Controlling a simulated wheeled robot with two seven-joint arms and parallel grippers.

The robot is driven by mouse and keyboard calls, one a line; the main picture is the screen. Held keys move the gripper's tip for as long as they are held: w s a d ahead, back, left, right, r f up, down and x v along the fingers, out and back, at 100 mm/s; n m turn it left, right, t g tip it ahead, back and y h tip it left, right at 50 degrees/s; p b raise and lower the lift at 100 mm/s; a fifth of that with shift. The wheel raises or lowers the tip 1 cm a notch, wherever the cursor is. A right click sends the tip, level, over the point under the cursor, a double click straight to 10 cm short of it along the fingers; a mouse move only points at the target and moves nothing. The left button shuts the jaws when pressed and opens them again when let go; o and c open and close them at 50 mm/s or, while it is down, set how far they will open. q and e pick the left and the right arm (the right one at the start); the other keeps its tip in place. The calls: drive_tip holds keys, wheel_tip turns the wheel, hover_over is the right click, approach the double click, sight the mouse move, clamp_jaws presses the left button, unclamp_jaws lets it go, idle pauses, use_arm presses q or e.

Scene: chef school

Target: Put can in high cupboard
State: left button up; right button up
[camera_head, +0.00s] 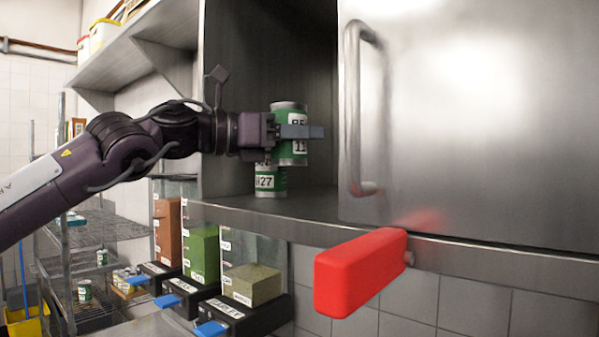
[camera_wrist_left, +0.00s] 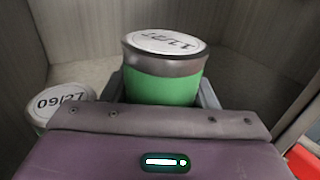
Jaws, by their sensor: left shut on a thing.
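A green and white can (camera_head: 290,150) is held upright in my left gripper (camera_head: 300,132), which is shut around its side. The held can also shows in the left wrist view (camera_wrist_left: 165,82), with its marked lid up. A second green can (camera_head: 270,181) stands on the cupboard floor below and slightly left of the held can; it also shows in the left wrist view (camera_wrist_left: 62,102). Both are within the opening of the metal cupboard (camera_head: 228,110). The held can overlaps the standing can's top in the head view, so any gap between them is hidden. My right gripper is not in view.
The cupboard's metal door panel (camera_head: 470,110) with a long handle (camera_head: 352,110) covers the right side. A red block-shaped handle (camera_head: 360,272) juts out below the cupboard. Food dispensers (camera_head: 200,252) stand lower left, and a wall shelf (camera_head: 130,52) is at upper left.

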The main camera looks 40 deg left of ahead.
use_arm(q)
drive_tip(key=shift+w+f, duration=0.2)
drive_tip(key=shift+f, duration=0.7)
drive_tip(key=shift+s+f, duration=0.15)
drive_tip(key=shift+f, duration=0.05)
drive_tip(key=f, duration=0.3)
drive_tip(key=shift+s+d, duration=0.1)
drive_tip(key=shift+s, duration=0.1)
drive_tip(key=shift+w+f, duration=0.2)
drive_tip(key=shift+f, duration=0.15)
drive_tip(key=o, duration=1.1)
drive_tip(key=shift+s, duration=0.1)
drive_tip(key=shift+o, duration=0.4)
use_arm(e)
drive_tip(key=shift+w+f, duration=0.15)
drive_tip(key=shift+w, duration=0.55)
